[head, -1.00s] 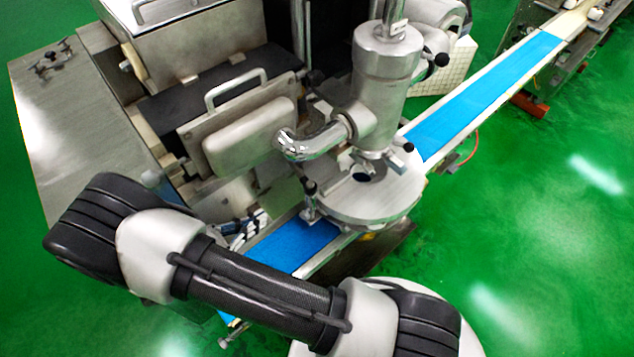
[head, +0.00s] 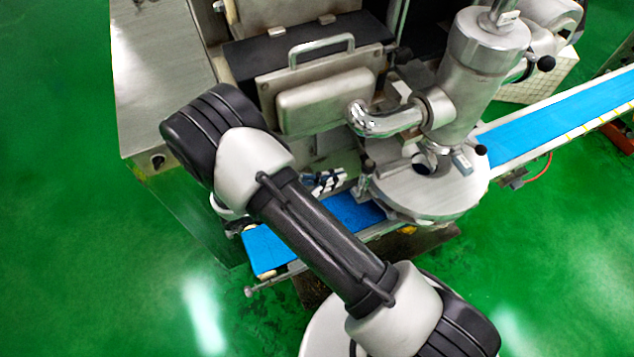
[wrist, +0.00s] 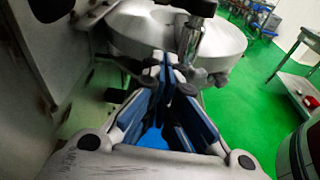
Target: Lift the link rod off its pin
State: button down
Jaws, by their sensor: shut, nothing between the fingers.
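My gripper (wrist: 167,72) has its blue-padded fingers drawn together, with nothing seen between the tips. In the head view my gripper (head: 330,181) is partly hidden behind my arm, just left of an upright metal post (head: 366,178) with a dark knob. In the wrist view this post (wrist: 191,42) stands slightly right of and beyond my fingertips, in front of the round steel disc (wrist: 135,35). I cannot tell for sure which part is the link rod or its pin.
The steel housing with a handled cover (head: 325,102) rises behind my gripper. A bent chrome pipe (head: 385,121) and cylinder (head: 470,75) stand over the disc. A blue belt (head: 353,212) runs below my gripper. Green floor (head: 540,270) is open at the right.

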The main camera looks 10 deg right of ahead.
jog(key=d+r, duration=0.1)
jog(key=d, duration=0.1)
jog(key=w+d+r, duration=0.1)
jog(key=d+r, duration=0.1)
jog(key=shift+r, duration=0.1)
dwell(0.3)
